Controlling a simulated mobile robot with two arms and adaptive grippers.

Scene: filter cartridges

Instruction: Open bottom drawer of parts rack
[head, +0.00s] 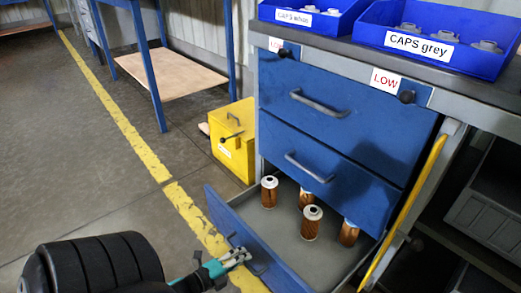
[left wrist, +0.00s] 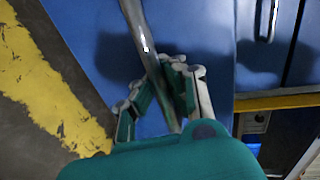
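The blue parts rack (head: 330,110) fills the right of the head view. Its bottom drawer (head: 262,248) stands pulled out, with several orange-brown filter cartridges (head: 311,222) upright on its grey floor. My left gripper (head: 240,256) is at the drawer's blue front. In the left wrist view my left gripper's fingers (left wrist: 158,85) close in on both sides of the grey bar handle (left wrist: 147,45) and appear shut on it. In the head view the gripper hides part of that handle. My right gripper is in neither view.
The two upper drawers (head: 318,103) are shut. Blue bins (head: 420,40) sit on the rack top. A yellow box (head: 234,138) stands on the floor left of the rack. A yellow bar (head: 405,210) slants along the rack's right side.

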